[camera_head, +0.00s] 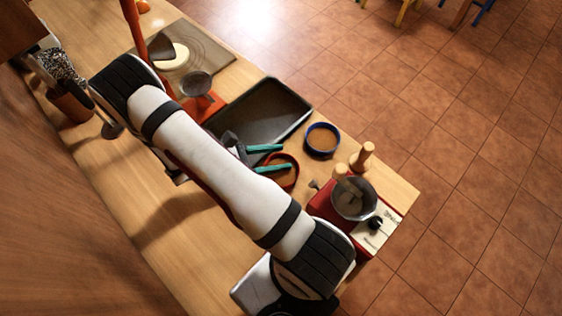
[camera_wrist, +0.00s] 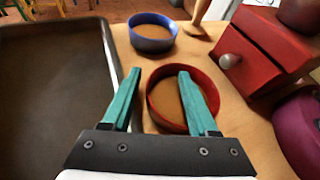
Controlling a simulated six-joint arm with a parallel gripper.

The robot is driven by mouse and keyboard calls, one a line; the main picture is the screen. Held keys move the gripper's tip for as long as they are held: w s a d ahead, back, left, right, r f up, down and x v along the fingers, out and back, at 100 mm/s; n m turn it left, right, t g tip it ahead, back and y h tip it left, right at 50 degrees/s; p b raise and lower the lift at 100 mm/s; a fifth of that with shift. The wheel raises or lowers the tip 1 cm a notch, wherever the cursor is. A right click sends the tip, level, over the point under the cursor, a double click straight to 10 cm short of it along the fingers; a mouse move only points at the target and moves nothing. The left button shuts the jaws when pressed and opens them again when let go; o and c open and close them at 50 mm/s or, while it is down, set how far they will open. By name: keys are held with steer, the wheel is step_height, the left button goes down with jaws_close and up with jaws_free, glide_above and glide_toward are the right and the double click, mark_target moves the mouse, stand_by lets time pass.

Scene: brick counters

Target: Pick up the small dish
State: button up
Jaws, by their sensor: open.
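Two small round dishes with brown insides stand on the wooden counter. The red dish (camera_head: 291,178) is right below my gripper (camera_head: 286,157), and it also shows in the wrist view (camera_wrist: 167,101). The blue dish (camera_head: 322,139) stands beyond it and is apart from the fingers; it is at the top of the wrist view (camera_wrist: 153,39). My gripper (camera_wrist: 159,72) is open, with its teal fingers apart and nothing held. In the wrist view one finger overlaps the red dish's inside and the other lies left of its rim. Whether they touch it I cannot tell.
A dark baking tray (camera_head: 262,112) lies left of the dishes. A red wooden coffee grinder (camera_wrist: 262,52) with a drawer knob stands close on their right. A wooden pepper mill (camera_head: 361,158) is near the blue dish. A red scale (camera_head: 202,105) stands further back.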

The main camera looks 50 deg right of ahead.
steer(key=shift+s+d+f, duration=0.1)
steer(key=shift+s+d, duration=0.05)
steer(key=shift+d, duration=0.1)
jaws_close()
stand_by(0.4)
